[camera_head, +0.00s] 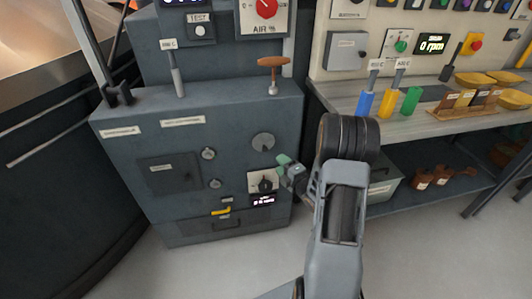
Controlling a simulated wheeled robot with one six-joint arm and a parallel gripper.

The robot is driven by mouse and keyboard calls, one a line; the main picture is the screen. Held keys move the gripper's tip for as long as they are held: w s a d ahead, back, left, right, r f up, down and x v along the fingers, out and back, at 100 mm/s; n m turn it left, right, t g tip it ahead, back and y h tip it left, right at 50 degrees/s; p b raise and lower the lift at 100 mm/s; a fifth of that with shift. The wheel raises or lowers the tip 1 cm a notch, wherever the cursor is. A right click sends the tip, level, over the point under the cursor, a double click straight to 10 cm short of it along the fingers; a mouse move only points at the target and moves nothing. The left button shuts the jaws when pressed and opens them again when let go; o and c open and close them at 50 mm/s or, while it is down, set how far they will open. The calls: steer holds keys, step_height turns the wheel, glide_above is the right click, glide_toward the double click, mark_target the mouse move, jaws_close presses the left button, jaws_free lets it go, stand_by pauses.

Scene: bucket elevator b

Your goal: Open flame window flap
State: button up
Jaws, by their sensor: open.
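A blue-grey control cabinet (120,160) stands left of centre. A dark square panel (168,178) with a small label is on its front at the left and lies flat in the face. Lower on the front is a small part with a yellow handle (220,211). The labels are too small to read, so I cannot tell which part is the flame window flap. My gripper (284,161) is open, with greenish tips, close to the right side of the cabinet front. It is right of both parts and appears empty; my arm partly hides it.
A black selector knob (265,184) on a white plate and a round grey dial (263,142) are near my gripper. An orange-topped lever (273,72) stands on the cabinet. A workbench (340,98) with coloured cylinders is at right. The floor in front is clear.

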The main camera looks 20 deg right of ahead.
mark_target(266, 150)
steer(key=w, duration=0.3)
steer(key=w+a, duration=0.1)
steer(key=w, duration=0.2)
steer(key=w+a, duration=0.1)
steer(key=w, duration=0.2)
steer(key=shift+w, duration=0.4)
steer(key=shift+c, duration=0.4)
jaws_close()
